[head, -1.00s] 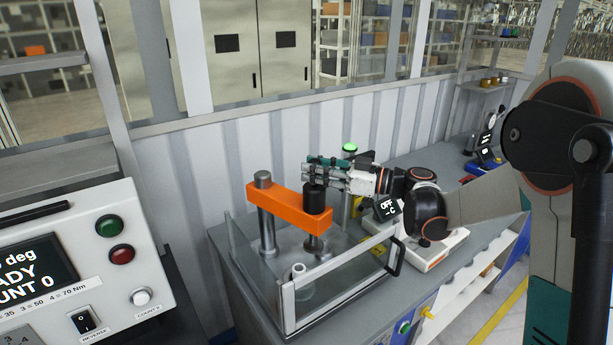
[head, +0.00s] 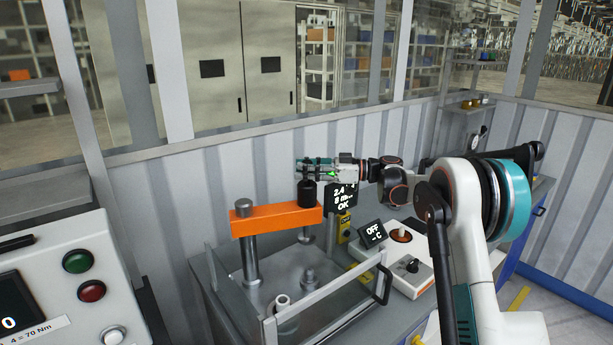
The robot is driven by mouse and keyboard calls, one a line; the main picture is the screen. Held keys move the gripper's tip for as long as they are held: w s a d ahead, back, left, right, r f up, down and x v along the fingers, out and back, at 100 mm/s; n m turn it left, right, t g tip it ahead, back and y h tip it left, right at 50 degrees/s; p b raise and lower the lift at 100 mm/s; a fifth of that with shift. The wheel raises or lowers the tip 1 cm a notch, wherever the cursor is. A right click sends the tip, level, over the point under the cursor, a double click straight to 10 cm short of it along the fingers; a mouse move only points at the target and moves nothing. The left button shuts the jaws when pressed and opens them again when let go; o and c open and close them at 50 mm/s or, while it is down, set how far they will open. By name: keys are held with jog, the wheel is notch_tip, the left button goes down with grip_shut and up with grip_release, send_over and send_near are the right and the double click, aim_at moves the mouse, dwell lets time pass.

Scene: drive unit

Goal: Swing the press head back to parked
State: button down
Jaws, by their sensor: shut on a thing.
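The press head is an orange arm (head: 268,221) on a grey upright post (head: 250,262), with a black knob (head: 307,194) on top of its free right end. A short grey ram (head: 305,237) hangs below that end, behind and above a metal stub (head: 309,277) on the press base. My gripper (head: 313,168) comes in from the right and is shut at the top of the black knob. The fingers hide the knob's upper part.
A clear-walled guard with a light frame (head: 335,312) and black handle (head: 383,284) surrounds the press; a white ring-shaped part (head: 283,302) is inside. A corrugated wall is behind.

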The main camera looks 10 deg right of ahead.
jog(key=shift+w+d+r, duration=0.1)
jog(key=shift+w+d, duration=0.05)
jog(key=shift+w, duration=1.1)
jog(key=shift+w+a+n+g+p, duration=0.25)
jog(key=shift+w+n+g, duration=0.1)
jog(key=shift+w+g, duration=0.2)
jog(key=shift+w+a+n+g+p, duration=0.2)
jog(key=shift+w+n+g, duration=0.15)
jog(key=shift+w+g, duration=0.2)
jog(key=c, duration=1.7)
grip_release()
jog(key=o, duration=0.4)
jog(key=shift+w+d, duration=0.1)
jog(key=shift+d, duration=0.1)
jog(key=d, duration=1.1)
jog(key=shift+s+d, duration=0.4)
